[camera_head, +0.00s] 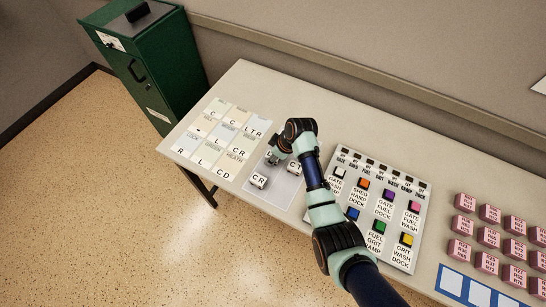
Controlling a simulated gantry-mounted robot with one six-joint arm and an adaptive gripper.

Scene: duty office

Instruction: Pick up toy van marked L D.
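A grey mat (285,190) lies on the table with small pale toy vans on it. The van marked C R (258,181) stands near the mat's front left, in plain view. Behind it, a letter that looks like L shows beside my gripper (275,160), but the rest of that label is hidden. Another pale piece with what looks like a C (292,166) is partly covered by my arm. I cannot read L D on any van. My gripper is low over the back of the mat, and its fingers are too small and covered to judge.
Lettered cards (222,138) cover the table's left end. A button panel (383,205) stands right of my arm. Several pink blocks (489,213) and a blue-and-white card (478,290) lie at the right. A green cabinet (150,65) stands beyond the table's left end.

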